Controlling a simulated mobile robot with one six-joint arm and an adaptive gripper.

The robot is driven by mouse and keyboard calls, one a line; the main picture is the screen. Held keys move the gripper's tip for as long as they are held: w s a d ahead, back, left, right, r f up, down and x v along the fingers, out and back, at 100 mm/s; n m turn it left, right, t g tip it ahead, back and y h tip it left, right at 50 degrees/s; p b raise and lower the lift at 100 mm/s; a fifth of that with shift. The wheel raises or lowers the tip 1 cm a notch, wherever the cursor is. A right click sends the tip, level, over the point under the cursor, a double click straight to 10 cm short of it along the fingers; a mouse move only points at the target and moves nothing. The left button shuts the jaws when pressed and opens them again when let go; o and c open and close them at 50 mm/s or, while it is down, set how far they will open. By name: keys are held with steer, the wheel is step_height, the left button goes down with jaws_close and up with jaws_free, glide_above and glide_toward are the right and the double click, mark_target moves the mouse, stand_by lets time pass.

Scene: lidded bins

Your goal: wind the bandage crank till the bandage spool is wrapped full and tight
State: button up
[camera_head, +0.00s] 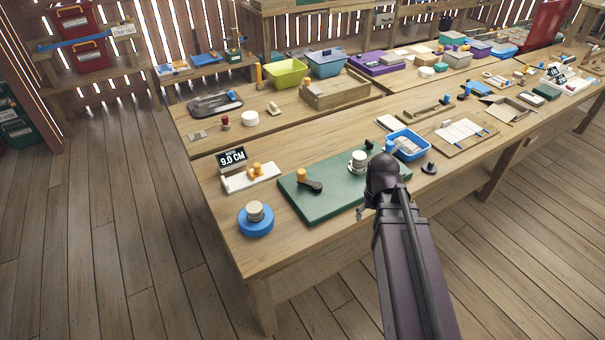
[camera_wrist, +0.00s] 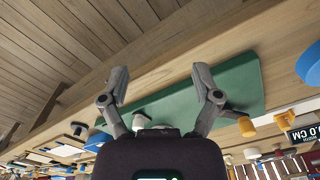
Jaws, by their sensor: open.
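A green board (camera_head: 325,204) lies on the workbench near its front edge. On it are a black crank (camera_head: 313,187) with an orange knob (camera_head: 301,174) and a white spool (camera_head: 357,162) toward the right end. I cannot tell how much bandage is on the spool. In the wrist view the green board (camera_wrist: 178,98) runs behind my gripper (camera_wrist: 160,71), which is open and empty. The crank's orange knob (camera_wrist: 246,127) is right of the right finger, apart from it. The white spool (camera_wrist: 141,121) shows low between the fingers, partly hidden. In the head view my arm hides most of the gripper.
A blue disc (camera_head: 254,230) with a beige roll stands left of the board. A blue bin (camera_head: 411,149) stands right of the board. The floor in front is clear.

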steer(key=w+a+r+n+p, duration=0.2)
steer(key=w+a+r+p, duration=0.25)
steer(key=w+a, duration=0.75)
step_height(320, 180, up, 3)
steer(key=n+p, duration=0.2)
glide_above(301, 171)
steer(key=shift+f, duration=0.1)
steer(key=shift+f, duration=0.15)
step_height(301, 171, down, 14)
steer(key=b, duration=1.3)
steer(key=shift+r+b, duration=0.25)
steer(key=shift+b, duration=0.05)
steer(key=shift+d, duration=0.1)
jaws_close()
